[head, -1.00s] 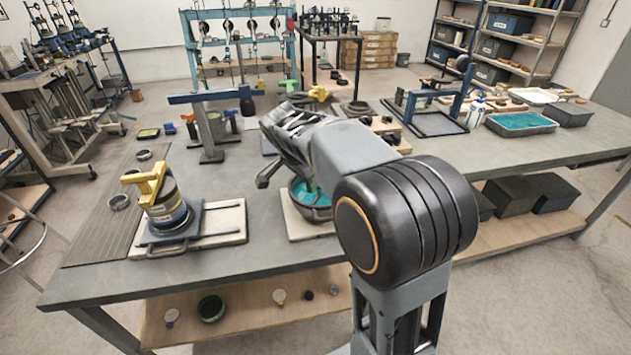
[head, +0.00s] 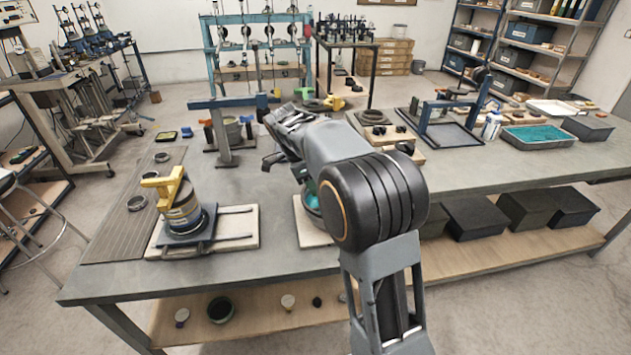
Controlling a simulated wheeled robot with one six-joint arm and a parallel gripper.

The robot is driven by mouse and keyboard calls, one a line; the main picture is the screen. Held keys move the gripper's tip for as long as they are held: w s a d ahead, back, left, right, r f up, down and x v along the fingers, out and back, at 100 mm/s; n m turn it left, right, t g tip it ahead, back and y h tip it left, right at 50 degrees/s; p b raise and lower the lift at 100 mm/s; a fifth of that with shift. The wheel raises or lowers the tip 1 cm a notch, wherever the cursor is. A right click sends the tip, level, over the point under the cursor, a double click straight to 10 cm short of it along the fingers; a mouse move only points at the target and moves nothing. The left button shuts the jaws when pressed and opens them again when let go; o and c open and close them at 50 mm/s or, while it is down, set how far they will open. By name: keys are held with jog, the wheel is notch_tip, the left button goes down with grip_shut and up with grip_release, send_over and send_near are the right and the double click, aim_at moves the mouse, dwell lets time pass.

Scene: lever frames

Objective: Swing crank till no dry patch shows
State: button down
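A yellow crank-like handle (head: 163,187) sits on top of a round drum with a yellow and dark band (head: 182,212). The drum stands upright in a blue holder on a pale board (head: 235,222) at the left of the bench. A dark bowl with teal contents (head: 309,199) stands on another pale board, largely hidden behind my arm. My gripper (head: 272,160) is at the far end of my arm, above the bench, right of the yellow handle and apart from it. Its fingers are too hidden to tell open from shut. No dry patch can be made out.
Dark rings (head: 137,203) lie on the ribbed mat (head: 120,235) at left. A blue frame (head: 450,130), a white bottle (head: 491,126) and a teal-filled tray (head: 540,137) stand at right. The bench front edge is near.

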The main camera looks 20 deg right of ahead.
dwell(0.4)
jog(key=c, duration=1)
grip_release()
jog(key=p+v, duration=0.2)
jog(key=v, duration=1.1)
jog(key=shift+a+r, duration=0.2)
jog(key=shift+r, duration=0.15)
jog(key=shift+w, duration=0.15)
